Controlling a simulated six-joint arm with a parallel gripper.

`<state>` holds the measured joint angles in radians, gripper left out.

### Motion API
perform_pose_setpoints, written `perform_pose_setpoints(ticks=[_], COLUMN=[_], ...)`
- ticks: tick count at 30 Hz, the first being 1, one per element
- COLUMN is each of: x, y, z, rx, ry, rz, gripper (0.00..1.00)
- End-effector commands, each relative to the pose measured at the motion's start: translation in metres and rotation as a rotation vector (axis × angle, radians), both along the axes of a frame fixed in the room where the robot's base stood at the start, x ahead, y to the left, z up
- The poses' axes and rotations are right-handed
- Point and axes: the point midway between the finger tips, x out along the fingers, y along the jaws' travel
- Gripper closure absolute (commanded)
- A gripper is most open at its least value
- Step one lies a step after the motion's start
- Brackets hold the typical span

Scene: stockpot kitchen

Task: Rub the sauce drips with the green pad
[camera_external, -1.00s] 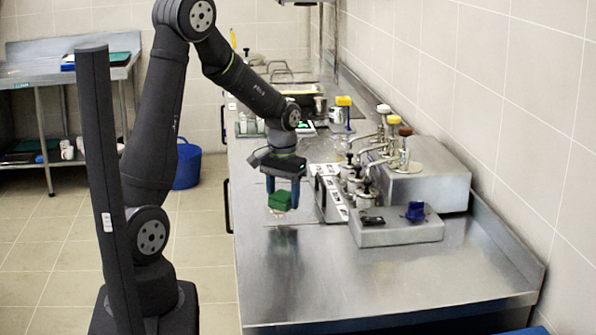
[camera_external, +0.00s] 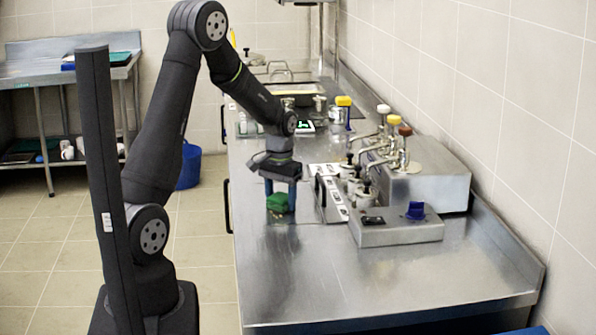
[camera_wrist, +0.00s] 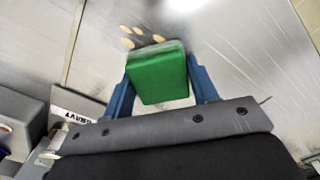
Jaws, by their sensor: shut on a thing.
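My gripper (camera_external: 280,195) is shut on the green pad (camera_external: 278,203), low over the steel counter beside the row of dispensers. In the wrist view the green pad (camera_wrist: 160,75) sits between my two blue fingers. Several tan sauce drips (camera_wrist: 130,38) lie on the steel just past the pad's far edge. In the outside view the drips are mostly hidden by the pad and are too small to make out well. I cannot tell whether the pad touches the counter.
A steel sauce unit with pump taps (camera_external: 425,180) and a lower box with a blue knob (camera_external: 400,232) stand to the right of my gripper. The counter front (camera_external: 375,285) is bare. A blue bucket (camera_external: 188,165) stands on the floor at the left.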

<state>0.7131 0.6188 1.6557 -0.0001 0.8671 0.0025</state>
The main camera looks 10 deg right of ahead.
Motion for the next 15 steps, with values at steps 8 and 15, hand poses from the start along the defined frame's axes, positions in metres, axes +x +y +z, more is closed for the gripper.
perform_pose_setpoints(ticks=[8, 15], x=[0.012, -0.01], y=[0.0, 0.0], z=[0.0, -0.001], rx=[0.0, 0.001], ry=[0.0, 0.001], rz=[-0.002, -0.002], gripper=[0.68, 0.68])
